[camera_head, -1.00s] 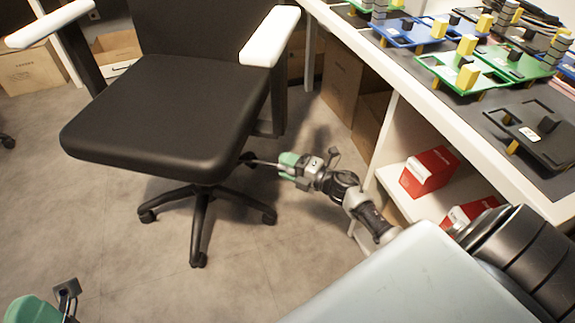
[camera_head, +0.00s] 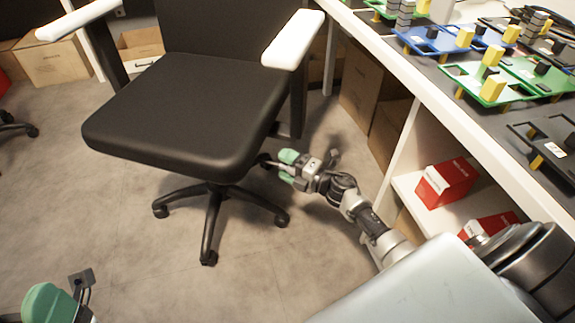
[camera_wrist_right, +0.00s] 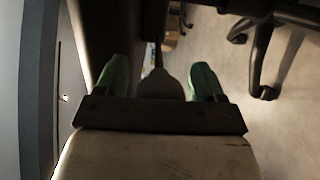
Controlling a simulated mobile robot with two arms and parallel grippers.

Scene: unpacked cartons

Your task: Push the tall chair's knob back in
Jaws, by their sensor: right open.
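The tall black chair (camera_head: 185,115) with white armrests stands in the middle of the head view. A small dark knob (camera_head: 264,160) shows under the right side of its seat. My right gripper (camera_head: 284,167), with green fingers, is just right of the knob, reaching left under the seat edge; its fingers are apart. In the right wrist view the green fingers (camera_wrist_right: 161,80) flank a rounded grey thing with a thin dark stem beyond it; I cannot tell whether this is the knob, or whether it is touched. My left gripper (camera_head: 60,302) is partly in view at the bottom left, its opening unclear.
A white table (camera_head: 440,95) with green and blue boards runs along the right. Red boxes (camera_head: 447,182) sit on its shelf (camera_head: 410,190). Cardboard boxes (camera_head: 362,85) stand underneath.

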